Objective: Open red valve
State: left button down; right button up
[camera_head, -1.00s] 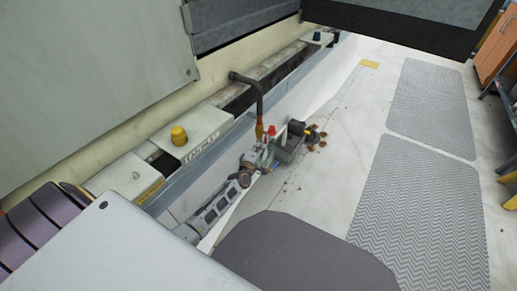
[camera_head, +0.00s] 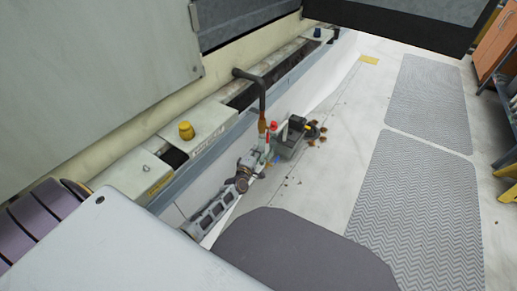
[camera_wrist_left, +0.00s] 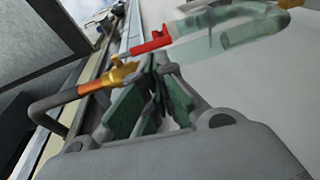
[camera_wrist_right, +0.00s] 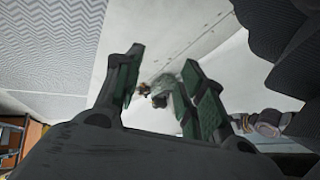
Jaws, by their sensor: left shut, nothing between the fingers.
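The red valve handle (camera_head: 273,126) is by the lower end of a bent pipe in the head view. In the left wrist view the red handle (camera_wrist_left: 150,43) lies just beyond my fingertips, beside a brass fitting (camera_wrist_left: 108,77) and a clear tube (camera_wrist_left: 235,30). My left gripper (camera_head: 265,149) is just below the valve in the head view; its green fingers (camera_wrist_left: 160,62) are together and empty in its wrist view. Contact with the handle cannot be told. My right gripper (camera_wrist_right: 160,65) shows only in its own wrist view, fingers apart, nothing between them.
The dark bent pipe (camera_head: 262,92) rises from the fitting to the long channel along the wall. A grey pump-like device (camera_head: 290,138) stands right of the valve, with brown debris beside it. Grey mats (camera_head: 415,195) lie on open floor.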

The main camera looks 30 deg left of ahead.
pick_arm(q)
jog(key=s+p, duration=0.2)
jog(key=s, duration=0.5)
jog(key=shift+s+d, duration=0.25)
jog(key=shift+d, duration=0.15)
pick_arm(e)
jog(key=shift+n+g+h, duration=0.3)
jog(key=shift+g, duration=0.2)
jog(key=r, duration=0.3)
jog(key=d+r, duration=0.1)
jog(key=r, duration=0.1)
jog(key=shift+s+r, duration=0.1)
jog(key=shift+r, duration=0.05)
pick_arm(q)
jog(key=shift+r, duration=0.1)
pick_arm(e)
jog(key=shift+s+f, duration=0.2)
